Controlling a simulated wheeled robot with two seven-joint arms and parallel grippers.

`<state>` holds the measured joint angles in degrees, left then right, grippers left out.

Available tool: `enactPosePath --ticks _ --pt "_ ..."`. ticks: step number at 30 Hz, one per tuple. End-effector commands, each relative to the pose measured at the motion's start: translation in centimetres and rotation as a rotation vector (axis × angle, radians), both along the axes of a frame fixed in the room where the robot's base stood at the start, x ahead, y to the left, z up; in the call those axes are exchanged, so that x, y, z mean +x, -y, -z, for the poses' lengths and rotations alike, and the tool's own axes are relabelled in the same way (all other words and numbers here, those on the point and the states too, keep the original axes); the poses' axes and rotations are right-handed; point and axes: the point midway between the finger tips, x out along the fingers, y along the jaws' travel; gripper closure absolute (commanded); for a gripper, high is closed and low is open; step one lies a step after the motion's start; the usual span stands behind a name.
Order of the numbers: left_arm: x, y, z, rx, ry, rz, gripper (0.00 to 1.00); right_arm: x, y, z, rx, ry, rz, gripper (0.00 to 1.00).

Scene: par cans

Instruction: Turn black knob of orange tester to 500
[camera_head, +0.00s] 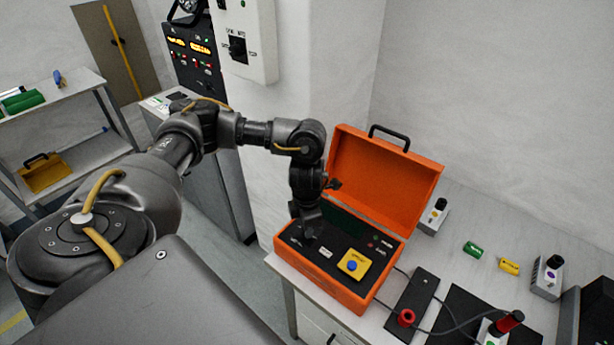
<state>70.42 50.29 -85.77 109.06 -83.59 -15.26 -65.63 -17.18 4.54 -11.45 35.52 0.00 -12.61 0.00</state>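The orange tester (381,184) is an open case on the table at the right, its lid raised with a black handle on top. Its dark panel (330,258) carries a yellow block with a blue button (352,266) and small labels. My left gripper (308,232) points down over the left part of the panel, at or just above its surface. The black knob cannot be made out and may be hidden under the gripper. The finger gap is too small and dark to judge. My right gripper is not in view.
On the table right of the case are a black box with a red plug (406,317), cables, and small grey boxes with knobs (434,216). Green (473,249) and yellow (509,266) pieces lie behind. Shelves (60,135) stand at far left, a wall cabinet (246,40) behind.

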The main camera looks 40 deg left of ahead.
Motion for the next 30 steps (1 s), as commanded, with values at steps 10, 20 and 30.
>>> enactPosePath --ticks 10,20,30 --pt "0.1 -0.1 0.1 0.002 0.003 0.326 0.98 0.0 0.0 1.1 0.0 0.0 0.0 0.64" --pt "0.1 -0.1 0.1 0.003 0.003 0.632 0.98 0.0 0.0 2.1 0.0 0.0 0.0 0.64" --pt "0.1 -0.1 0.0 0.002 0.002 0.868 0.98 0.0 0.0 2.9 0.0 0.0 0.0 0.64"
